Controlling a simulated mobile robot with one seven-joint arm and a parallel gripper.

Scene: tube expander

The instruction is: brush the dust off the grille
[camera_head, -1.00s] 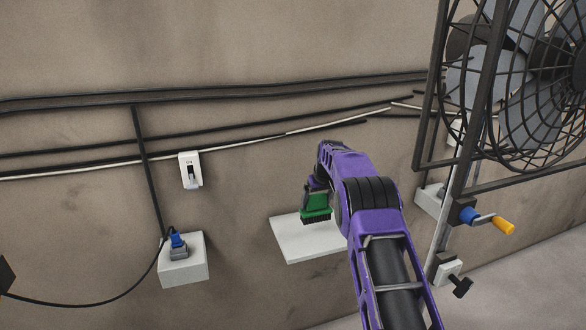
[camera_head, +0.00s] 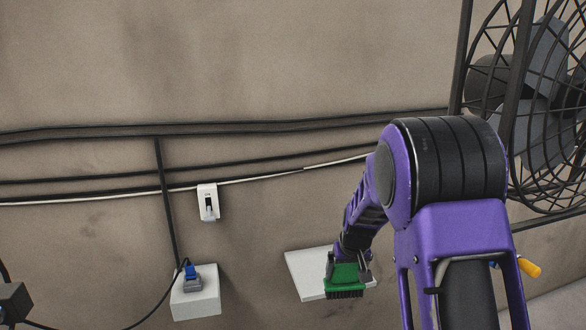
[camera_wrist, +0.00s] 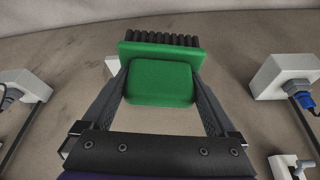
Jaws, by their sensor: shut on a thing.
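My gripper (camera_head: 352,262) is shut on a green brush (camera_head: 344,278) with dark bristles, in front of the white shelf in the head view. The bristles point down in that view. In the wrist view the green brush (camera_wrist: 160,80) sits between both fingers of my gripper (camera_wrist: 160,92), bristles at the far side. The fan (camera_head: 540,100) with its black wire grille stands at the upper right of the head view, apart from the brush. My arm hides part of the fan's lower left. Dust on the grille cannot be made out.
A white shelf (camera_head: 306,272) is on the wall behind the brush. A white switch (camera_head: 208,203) and a white box with a blue plug (camera_head: 193,279) are to the left. Black cables (camera_head: 90,133) run along the wall. A yellow crank handle (camera_head: 529,268) shows below the fan.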

